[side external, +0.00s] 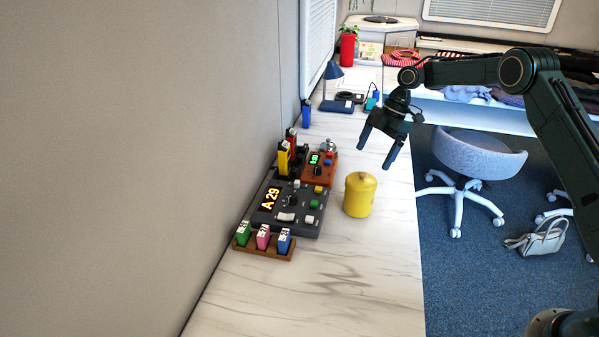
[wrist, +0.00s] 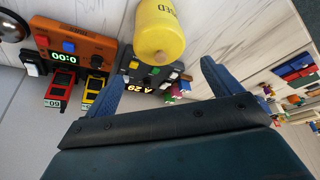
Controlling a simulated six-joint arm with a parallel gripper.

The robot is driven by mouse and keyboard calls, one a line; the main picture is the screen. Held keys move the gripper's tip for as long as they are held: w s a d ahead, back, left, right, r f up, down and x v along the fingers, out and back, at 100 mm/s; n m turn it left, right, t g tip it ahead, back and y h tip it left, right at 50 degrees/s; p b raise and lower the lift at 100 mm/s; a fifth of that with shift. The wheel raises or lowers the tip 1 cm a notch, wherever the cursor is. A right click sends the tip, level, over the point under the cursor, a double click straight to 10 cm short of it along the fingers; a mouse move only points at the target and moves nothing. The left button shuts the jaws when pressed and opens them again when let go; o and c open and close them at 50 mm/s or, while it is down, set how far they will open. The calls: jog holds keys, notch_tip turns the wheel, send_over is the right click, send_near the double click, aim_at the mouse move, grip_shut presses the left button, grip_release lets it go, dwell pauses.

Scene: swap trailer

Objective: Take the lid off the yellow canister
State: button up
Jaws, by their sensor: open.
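The yellow canister (side external: 359,198) stands upright on the marble-patterned counter (side external: 330,285), to the right of the dark control panel. Its lid (side external: 361,181) is on top, with a small knob.
A dark panel (side external: 270,216) showing "A 29" lies left of the canister, with a rack of coloured cartridges (side external: 264,248) in front. An orange timer box (side external: 318,170) sits behind. A blue lamp (side external: 336,85) stands farther back. The counter in front of the canister is clear.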

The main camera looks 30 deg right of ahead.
aim_at(364, 173)
jog(key=shift+x, duration=3.35)
jog(key=c, duration=1.1)
jog(key=shift+s+f, duration=0.1)
jog(key=shift+c, duration=0.8)
